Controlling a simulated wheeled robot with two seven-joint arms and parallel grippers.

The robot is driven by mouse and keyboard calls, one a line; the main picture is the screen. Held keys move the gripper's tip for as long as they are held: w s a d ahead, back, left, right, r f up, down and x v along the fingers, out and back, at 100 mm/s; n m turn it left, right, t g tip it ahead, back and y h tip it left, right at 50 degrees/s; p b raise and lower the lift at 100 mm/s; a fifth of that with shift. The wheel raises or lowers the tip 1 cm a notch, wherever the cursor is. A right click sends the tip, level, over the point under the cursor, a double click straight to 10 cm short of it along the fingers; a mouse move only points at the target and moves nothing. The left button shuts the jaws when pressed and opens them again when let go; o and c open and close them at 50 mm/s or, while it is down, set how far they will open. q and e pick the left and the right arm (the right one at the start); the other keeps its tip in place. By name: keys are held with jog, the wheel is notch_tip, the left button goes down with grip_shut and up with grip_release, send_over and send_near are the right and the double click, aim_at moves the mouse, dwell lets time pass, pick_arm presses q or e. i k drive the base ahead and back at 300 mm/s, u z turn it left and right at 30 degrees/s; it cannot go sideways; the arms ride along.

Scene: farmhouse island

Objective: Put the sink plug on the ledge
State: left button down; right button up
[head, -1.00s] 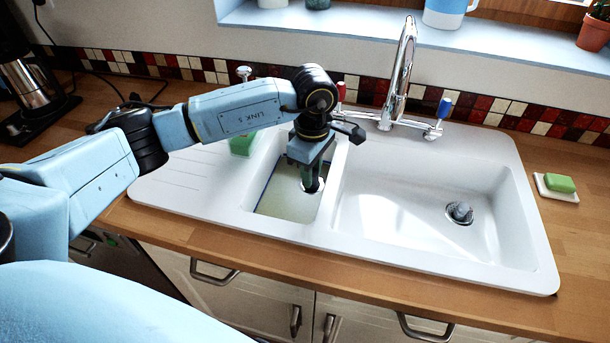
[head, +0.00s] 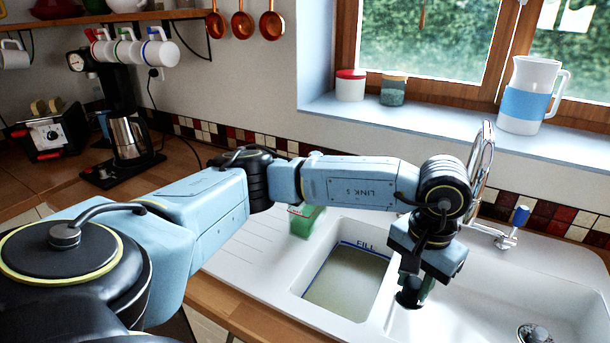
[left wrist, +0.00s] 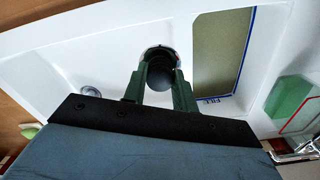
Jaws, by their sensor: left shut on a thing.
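My left gripper (head: 412,290) is shut on the sink plug (head: 405,300), a dark round piece. In the left wrist view the dark plug (left wrist: 159,68) sits between the green fingers (left wrist: 158,90). The gripper points down over the near left part of the large basin, just right of the divider. Part of the plug is hidden by the fingers. The pale blue window ledge (head: 440,125) runs behind the sink, under the window. My right gripper is not in view.
The small basin (head: 345,280) holds murky water below a FILL line. A green bottle-like thing (head: 305,220) stands beside it. The tap (head: 482,165) is behind my gripper. A white jug (head: 527,95) and two jars (head: 350,85) stand on the ledge, with clear room between them.

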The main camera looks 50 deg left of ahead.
aim_at(268, 276)
jog(key=z, duration=0.6)
jog(key=k, duration=0.95)
jog(key=u, duration=0.85)
jog(key=i, duration=0.5)
jog(key=u, duration=0.05)
